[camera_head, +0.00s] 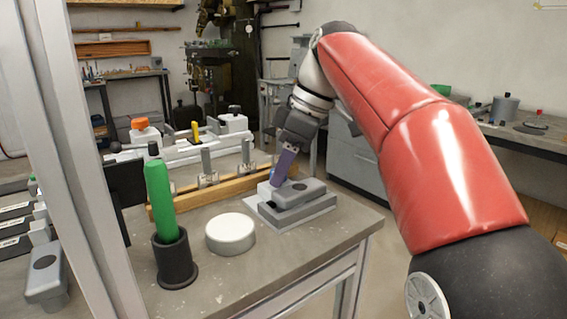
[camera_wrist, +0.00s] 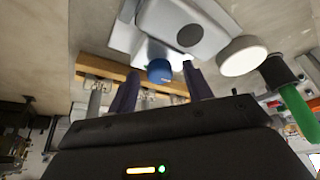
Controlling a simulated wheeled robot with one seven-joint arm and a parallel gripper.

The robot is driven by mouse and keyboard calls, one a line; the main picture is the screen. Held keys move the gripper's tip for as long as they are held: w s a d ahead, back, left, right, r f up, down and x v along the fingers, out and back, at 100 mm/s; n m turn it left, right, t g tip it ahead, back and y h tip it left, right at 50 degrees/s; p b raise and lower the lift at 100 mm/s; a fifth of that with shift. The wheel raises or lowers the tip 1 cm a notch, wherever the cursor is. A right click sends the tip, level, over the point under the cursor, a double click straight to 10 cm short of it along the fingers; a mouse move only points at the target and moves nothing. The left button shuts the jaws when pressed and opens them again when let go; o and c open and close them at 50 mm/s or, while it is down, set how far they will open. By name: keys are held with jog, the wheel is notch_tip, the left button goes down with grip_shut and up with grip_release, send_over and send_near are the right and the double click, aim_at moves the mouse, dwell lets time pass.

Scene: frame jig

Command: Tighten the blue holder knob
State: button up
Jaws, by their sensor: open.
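The blue holder knob (camera_wrist: 159,71) is a short blue cylinder on the pale end of a grey holder (camera_head: 303,193). In the wrist view the holder's rounded grey body (camera_wrist: 178,22) lies beyond the knob. My gripper (camera_head: 282,172) reaches down to the holder from above, tilted. In the wrist view its two dark purple fingers stand apart, one on each side of the knob, with visible gaps. I cannot tell whether the fingertips reach down level with the knob. In the head view the finger hides most of the knob.
A wooden rail (camera_head: 228,188) with metal clamps runs behind the holder. A white round disc (camera_head: 230,233) and a green handle (camera_head: 161,200) in a black cup (camera_head: 175,262) stand to the left. The bench's front right corner (camera_head: 365,225) is clear.

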jog(key=shift+c, duration=0.4)
jog(key=c, duration=0.9)
